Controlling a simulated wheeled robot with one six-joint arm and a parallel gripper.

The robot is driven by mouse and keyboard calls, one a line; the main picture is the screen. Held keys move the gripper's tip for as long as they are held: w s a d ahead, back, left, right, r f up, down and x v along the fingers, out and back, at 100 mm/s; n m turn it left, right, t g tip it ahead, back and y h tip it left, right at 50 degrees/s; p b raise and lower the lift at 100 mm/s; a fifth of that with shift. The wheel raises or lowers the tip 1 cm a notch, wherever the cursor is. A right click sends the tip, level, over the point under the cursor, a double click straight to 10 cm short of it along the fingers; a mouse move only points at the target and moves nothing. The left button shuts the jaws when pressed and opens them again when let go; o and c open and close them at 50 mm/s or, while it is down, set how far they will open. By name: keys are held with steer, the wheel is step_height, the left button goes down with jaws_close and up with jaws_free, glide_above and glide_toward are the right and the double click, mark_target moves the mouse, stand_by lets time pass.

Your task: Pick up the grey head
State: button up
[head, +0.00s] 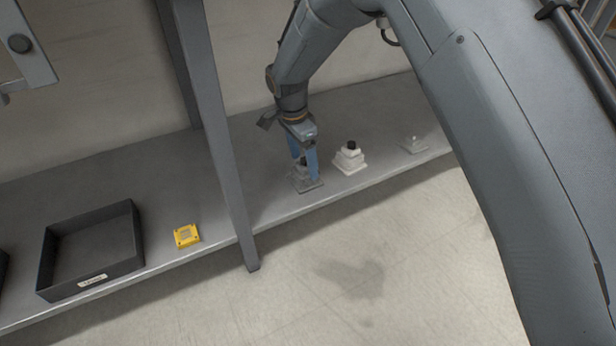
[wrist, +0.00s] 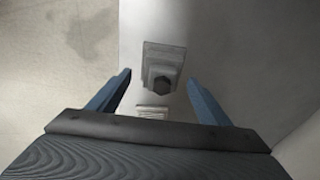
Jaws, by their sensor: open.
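The grey head (head: 305,183) sits on the grey shelf (head: 270,200), a stepped block with a dark knob on top. In the wrist view the grey head (wrist: 160,62) lies ahead between the fingers, its dark knob facing the camera. My gripper (head: 307,168) is over it with blue fingers pointing down, partly hiding it in the head view. In the wrist view my gripper (wrist: 160,82) is open, with a finger on either side of the head and visible gaps between.
A white stepped head (head: 349,160) with a dark knob stands just right of my gripper. A smaller pale piece (head: 414,145) is farther right. A grey upright post (head: 222,150) stands left, then a yellow block (head: 187,236) and a dark labelled tray (head: 133,245).

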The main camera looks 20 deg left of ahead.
steer(key=shift+w+d+f+b, duration=0.1)
steer(key=shift+w+f+b, duration=0.1)
steer(key=shift+f+b, duration=0.55)
steer(key=shift+w+d+f+b, duration=0.1)
steer(key=shift+w+f+b, duration=0.1)
steer(key=shift+f+b, duration=0.55)
steer(key=shift+w+d+f+b, duration=0.15)
steer(key=shift+f+b, duration=0.35)
steer(key=shift+f, duration=0.5)
steer(key=shift+a, duration=0.1)
steer(key=shift+r, duration=0.1)
steer(key=c, duration=1.3)
steer(key=shift+w, duration=0.1)
steer(key=c, duration=0.3)
steer(key=shift+r, duration=0.15)
